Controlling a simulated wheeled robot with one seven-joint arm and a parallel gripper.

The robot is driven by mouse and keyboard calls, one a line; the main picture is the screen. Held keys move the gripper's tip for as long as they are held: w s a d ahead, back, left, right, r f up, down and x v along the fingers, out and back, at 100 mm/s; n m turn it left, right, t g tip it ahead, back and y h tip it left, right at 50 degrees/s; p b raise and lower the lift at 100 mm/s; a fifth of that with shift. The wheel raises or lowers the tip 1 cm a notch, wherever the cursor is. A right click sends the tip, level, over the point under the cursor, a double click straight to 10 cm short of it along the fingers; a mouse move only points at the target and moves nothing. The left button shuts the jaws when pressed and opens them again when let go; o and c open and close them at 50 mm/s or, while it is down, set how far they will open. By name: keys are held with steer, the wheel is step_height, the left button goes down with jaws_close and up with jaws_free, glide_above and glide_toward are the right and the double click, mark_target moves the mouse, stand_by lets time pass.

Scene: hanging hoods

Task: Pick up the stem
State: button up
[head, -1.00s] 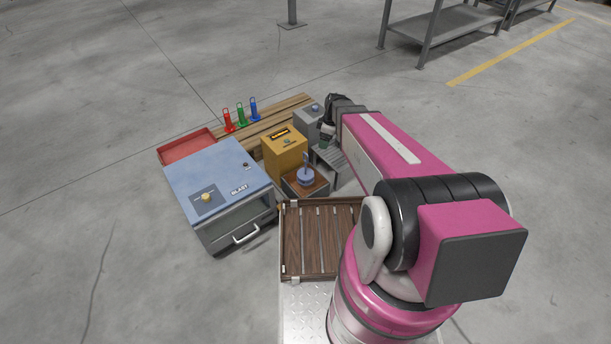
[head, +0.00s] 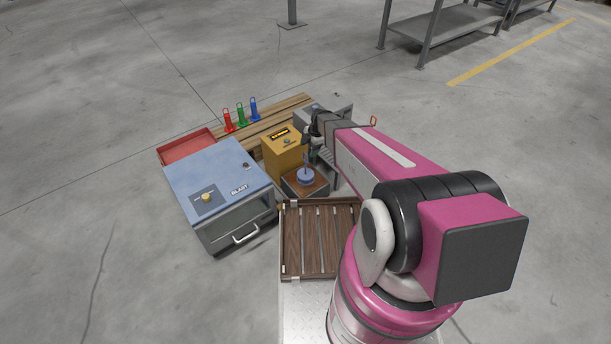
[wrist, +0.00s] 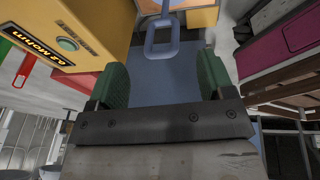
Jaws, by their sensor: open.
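The stem, a blue round piece with an upright looped handle (head: 305,178), stands on a small brown-topped block beside the yellow box. In the wrist view its loop (wrist: 162,38) shows at the top, ahead of my gripper and roughly in line with the gap between the fingers. My gripper (wrist: 160,68) is open, with green pads on both sides and nothing held between them. In the head view my gripper (head: 314,146) is just above and right of the stem, partly hidden by my wrist.
The yellow box (head: 284,148) stands close behind the stem. A blue blast cabinet (head: 218,182) is at left, with a red tray (head: 187,146) behind it. Red, green and blue handles (head: 241,114) stand on wooden planks. A slatted wooden tray (head: 308,244) lies in front.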

steer(key=shift+x, duration=3.1)
steer(key=shift+r, duration=0.1)
jaws_close()
